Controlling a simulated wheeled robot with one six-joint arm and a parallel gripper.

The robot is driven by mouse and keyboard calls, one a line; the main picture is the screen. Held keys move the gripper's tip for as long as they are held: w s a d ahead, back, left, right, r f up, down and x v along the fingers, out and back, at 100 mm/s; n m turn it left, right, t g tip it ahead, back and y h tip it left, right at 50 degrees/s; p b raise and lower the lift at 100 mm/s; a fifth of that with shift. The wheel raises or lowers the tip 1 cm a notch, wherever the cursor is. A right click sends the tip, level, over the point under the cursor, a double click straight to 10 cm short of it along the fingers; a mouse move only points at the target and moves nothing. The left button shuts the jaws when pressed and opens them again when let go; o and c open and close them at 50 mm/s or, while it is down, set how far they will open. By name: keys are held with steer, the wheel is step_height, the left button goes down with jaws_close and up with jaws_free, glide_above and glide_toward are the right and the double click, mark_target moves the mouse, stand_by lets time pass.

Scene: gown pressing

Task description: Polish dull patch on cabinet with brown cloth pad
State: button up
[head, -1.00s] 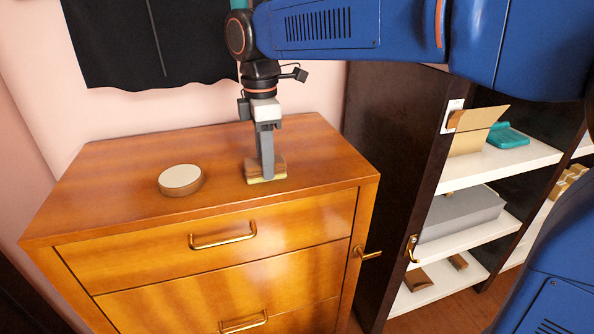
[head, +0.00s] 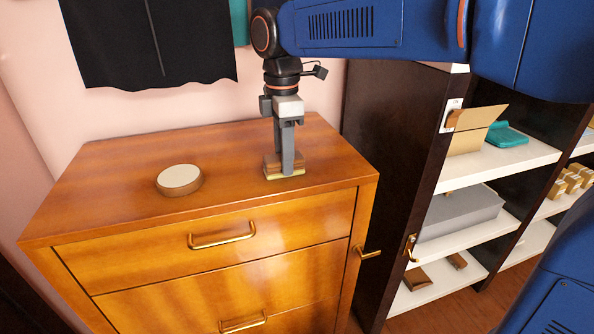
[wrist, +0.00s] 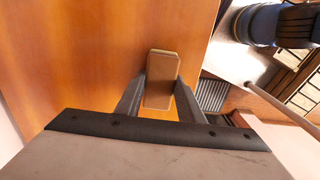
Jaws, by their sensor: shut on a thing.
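The wooden cabinet (head: 120,215) has a glossy orange-brown top and brass drawer handles. My gripper (head: 286,172) points down over the right part of its top. It is shut on the brown cloth pad (head: 271,166), a small block with a pale yellowish underside. The pad's underside appears to touch the cabinet top. In the wrist view the pad (wrist: 160,80) shows between the two fingers, near the cabinet's edge. I cannot make out the dull patch; it may be hidden under the pad or lost in the reflections.
A round tin with a pale lid (head: 179,179) stands on the cabinet top to the left. A dark shelf unit (head: 390,150) is close on the right, with an open carton (head: 470,135) and a grey box (head: 460,212). A black garment (head: 150,45) hangs behind.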

stand_by(0.7)
steer(key=shift+w+d, duration=0.2)
steer(key=shift+d, duration=0.55)
steer(key=shift+w+d, duration=0.2)
steer(key=shift+d, duration=0.5)
steer(key=shift+w+d, duration=0.2)
steer(key=shift+d, duration=0.55)
steer(key=shift+w+d, duration=0.2)
steer(key=shift+d, duration=0.5)
steer(key=shift+w+d, duration=0.25)
steer(key=shift+d, duration=0.5)
steer(key=shift+w+d, duration=0.2)
steer(key=shift+d, duration=0.5)
steer(key=shift+w+d, duration=0.2)
steer(key=shift+d, duration=0.65)
steer(key=shift+s+a, duration=0.2)
steer(key=shift+a, duration=0.55)
steer(key=shift+s+a, duration=0.2)
steer(key=shift+a, duration=0.5)
steer(key=shift+s+a, duration=0.2)
steer(key=shift+a, duration=0.55)
